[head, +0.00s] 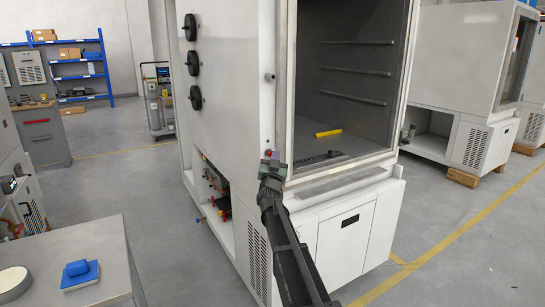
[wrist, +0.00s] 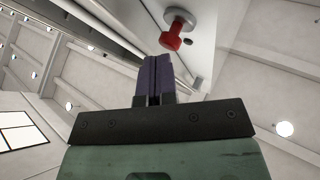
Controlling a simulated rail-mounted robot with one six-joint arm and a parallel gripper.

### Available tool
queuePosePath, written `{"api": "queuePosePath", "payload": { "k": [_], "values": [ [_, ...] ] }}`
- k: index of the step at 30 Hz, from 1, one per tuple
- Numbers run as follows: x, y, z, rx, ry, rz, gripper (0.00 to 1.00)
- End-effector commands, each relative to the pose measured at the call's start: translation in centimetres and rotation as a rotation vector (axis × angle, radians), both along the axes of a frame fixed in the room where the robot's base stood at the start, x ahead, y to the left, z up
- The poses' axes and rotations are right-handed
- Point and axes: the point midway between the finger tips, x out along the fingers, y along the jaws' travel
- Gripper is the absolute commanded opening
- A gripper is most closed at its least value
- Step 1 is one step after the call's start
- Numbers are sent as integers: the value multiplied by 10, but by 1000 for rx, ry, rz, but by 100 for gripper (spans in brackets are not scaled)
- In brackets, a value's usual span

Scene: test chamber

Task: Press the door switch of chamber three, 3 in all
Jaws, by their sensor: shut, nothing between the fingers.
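The chamber (head: 236,60) stands in the middle of the head view with its front open onto a dark interior. A red plunger switch (wrist: 172,40) on a round metal base shows at the top of the wrist view, on the pale chamber frame. In the head view a small red spot (head: 268,153) beside my fingertips appears to be this switch. My gripper (wrist: 154,62) is shut and empty, its purple fingers just below and left of the red plunger in the wrist view. It also shows in the head view (head: 274,157). I cannot tell whether they touch.
A yellow cylinder (head: 328,133) lies inside the chamber. Black round knobs (head: 192,62) stick out of its left side. Another chamber (head: 455,65) stands at the right. A grey table (head: 105,250) is at front left. Floor between is open.

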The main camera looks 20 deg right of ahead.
Motion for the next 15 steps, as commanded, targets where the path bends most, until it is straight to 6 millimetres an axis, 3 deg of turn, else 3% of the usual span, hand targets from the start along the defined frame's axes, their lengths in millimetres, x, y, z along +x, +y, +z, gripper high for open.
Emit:
{"api": "queuePosePath", "payload": {
  "k": [15],
  "values": [
    [6, 1, 0, 0, 0, 0, 0]
  ]
}}
